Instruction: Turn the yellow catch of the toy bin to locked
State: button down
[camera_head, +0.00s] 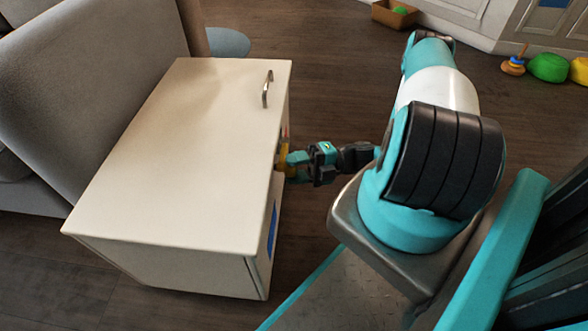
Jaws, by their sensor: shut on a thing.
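The toy bin (170,165) is a cream-white box with a flat, closed lid and a metal handle (267,88) near the lid's far right. The yellow catch (282,158) shows as a small patch on the bin's right-hand face, just below the lid's edge. My gripper (292,163) reaches it from the right and is shut on the catch. The fingertips and the lid edge hide most of the catch, so I cannot tell which way it is turned.
A grey sofa (90,80) stands against the bin's left side. A wooden box (395,14), a ring stacker (514,62) and a green toy (548,67) lie on the floor at the back right. Dark wood floor (330,80) is clear behind my arm.

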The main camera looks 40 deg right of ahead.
jog(key=c, duration=1.9)
grip_release()
jog(key=o, duration=1.3)
